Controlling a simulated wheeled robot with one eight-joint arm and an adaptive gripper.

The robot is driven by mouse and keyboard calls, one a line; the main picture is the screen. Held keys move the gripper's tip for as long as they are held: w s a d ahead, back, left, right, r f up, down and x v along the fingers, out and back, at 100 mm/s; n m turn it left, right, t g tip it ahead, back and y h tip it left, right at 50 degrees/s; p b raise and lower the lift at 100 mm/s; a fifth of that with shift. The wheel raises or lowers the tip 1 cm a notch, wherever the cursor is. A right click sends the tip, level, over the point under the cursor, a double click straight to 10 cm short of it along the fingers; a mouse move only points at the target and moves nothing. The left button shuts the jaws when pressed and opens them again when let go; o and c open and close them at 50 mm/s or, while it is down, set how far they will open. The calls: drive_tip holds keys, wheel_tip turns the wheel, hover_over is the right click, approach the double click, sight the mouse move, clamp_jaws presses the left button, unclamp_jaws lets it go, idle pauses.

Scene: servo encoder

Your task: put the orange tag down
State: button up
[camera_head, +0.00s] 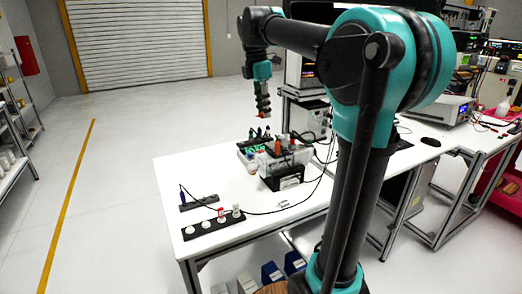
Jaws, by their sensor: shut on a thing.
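My gripper (263,104) hangs pointing down above the white worktable, toward its back edge in the picture. It is shut, and a small red-orange piece (261,117) shows at its fingertips. This looks like the orange tag, though it is too small to make out its shape. The fingers cover most of it. It appears held clear of the items on the table.
The white worktable (205,166) has free room at its left. A cluttered grey box (270,166) with an orange item (278,146) stands near the middle. A black strip (205,231) with several small round pieces lies in front, and a dark cable crosses the tabletop.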

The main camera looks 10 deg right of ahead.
sight(265, 156)
wheel_tip(265, 156, down, 15)
drive_tip(key=shift+r, duration=0.1)
idle(0.4)
drive_tip(key=o, duration=0.8)
drive_tip(key=r, duration=0.4)
drive_tip(key=a+r, duration=0.1)
drive_tip(key=r, duration=0.6)
drive_tip(key=shift+s+a+r, duration=0.3)
drive_tip(key=shift+a+r, duration=0.05)
drive_tip(key=shift+r, duration=0.05)
drive_tip(key=shift+s, duration=0.15)
